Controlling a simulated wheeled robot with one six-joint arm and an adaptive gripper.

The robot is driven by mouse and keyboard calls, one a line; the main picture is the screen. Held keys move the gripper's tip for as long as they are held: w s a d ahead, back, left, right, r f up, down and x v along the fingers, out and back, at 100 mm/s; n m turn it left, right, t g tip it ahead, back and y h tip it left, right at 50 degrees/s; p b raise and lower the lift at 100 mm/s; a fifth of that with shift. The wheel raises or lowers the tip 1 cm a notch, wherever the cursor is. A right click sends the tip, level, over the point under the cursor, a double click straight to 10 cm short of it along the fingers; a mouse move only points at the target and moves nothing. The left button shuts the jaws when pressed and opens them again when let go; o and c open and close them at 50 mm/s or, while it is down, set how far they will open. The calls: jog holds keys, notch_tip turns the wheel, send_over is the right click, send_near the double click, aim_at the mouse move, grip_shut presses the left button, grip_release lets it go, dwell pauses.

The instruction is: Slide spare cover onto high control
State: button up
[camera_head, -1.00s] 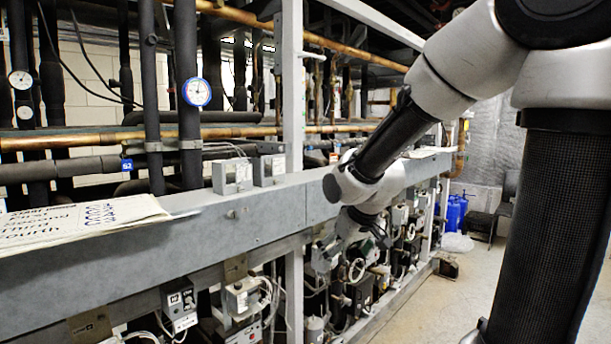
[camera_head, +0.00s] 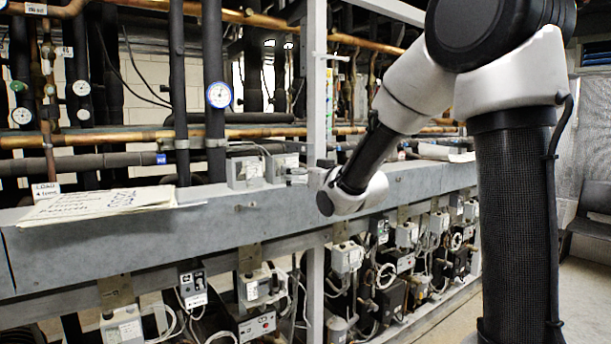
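My wrist (camera_head: 350,192) is in front of the grey metal beam, just right of two small control boxes. My gripper's fingers are hidden or too small to make out, so I cannot tell whether they hold anything. The left grey control box (camera_head: 245,172) stands on the beam top with a pale face. A second similar box (camera_head: 282,167) stands right beside it, close to the left of my wrist. I cannot tell which control is the high one. I cannot identify a loose spare cover.
The beam (camera_head: 150,240) runs across the rack, with papers (camera_head: 100,203) on its left end. Pipes and a round blue-rimmed gauge (camera_head: 219,95) stand behind. A grey upright post (camera_head: 316,80) rises near my wrist. Several wired controls (camera_head: 262,285) hang below. Open floor lies at right.

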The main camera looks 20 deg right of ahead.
aim_at(286, 158)
jog(key=x, duration=0.9)
jog(key=shift+w+a+f, duration=0.1)
jog(key=shift+w, duration=0.25)
jog(key=c, duration=0.8)
jog(key=shift+r, duration=0.2)
jog(key=shift+r, duration=1.35)
jog(key=v, duration=1.2)
